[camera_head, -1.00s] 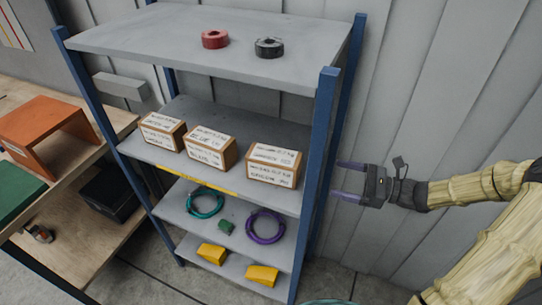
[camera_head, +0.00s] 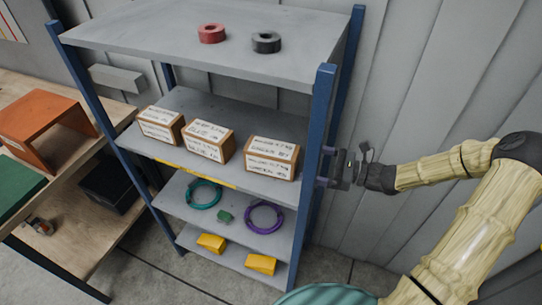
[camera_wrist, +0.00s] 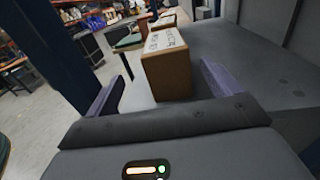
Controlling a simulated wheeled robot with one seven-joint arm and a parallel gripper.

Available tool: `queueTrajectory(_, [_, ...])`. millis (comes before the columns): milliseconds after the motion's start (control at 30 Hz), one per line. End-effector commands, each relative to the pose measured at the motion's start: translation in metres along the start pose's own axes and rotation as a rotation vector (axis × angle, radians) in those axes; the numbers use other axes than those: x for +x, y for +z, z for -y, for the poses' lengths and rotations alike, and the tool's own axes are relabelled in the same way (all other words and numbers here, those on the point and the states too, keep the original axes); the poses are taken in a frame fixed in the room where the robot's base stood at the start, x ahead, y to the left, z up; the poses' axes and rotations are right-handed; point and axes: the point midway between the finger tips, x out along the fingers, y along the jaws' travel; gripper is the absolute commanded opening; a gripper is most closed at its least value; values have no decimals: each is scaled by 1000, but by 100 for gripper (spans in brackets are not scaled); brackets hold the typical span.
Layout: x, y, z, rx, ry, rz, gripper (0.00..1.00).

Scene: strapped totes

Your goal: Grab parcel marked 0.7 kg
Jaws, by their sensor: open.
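Three brown parcels with white labels stand in a row on the middle shelf: a left parcel (camera_head: 160,125), a middle parcel (camera_head: 208,142) and a right parcel (camera_head: 271,158). The label print is too small and blurred for me to read the weights surely. My gripper (camera_head: 325,166) is at the rack's right side, level with the right parcel, its fingers partly hidden by the front right post. In the wrist view my gripper (camera_wrist: 163,74) is open and empty. The nearest parcel (camera_wrist: 168,70) stands ahead, in line with the gap between the fingers.
The blue front right post (camera_head: 322,130) is close beside my gripper. The top shelf (camera_head: 215,55) carries a red and a black roll. Below are a teal ring (camera_head: 203,194), a purple ring (camera_head: 265,217) and yellow blocks. A workbench (camera_head: 75,225) stands at left.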

Motion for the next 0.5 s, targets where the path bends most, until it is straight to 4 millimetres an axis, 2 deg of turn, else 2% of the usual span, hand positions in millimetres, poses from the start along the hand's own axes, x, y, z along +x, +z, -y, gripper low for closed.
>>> queueTrajectory(100, [22,3,0,1,2,2,89])
queueTrajectory(233, [42,2,0,1,1,1,89])
queueTrajectory(333, [49,1,0,1,0,0,89])
queueTrajectory(500, [51,0,0,0,-1,0,89])
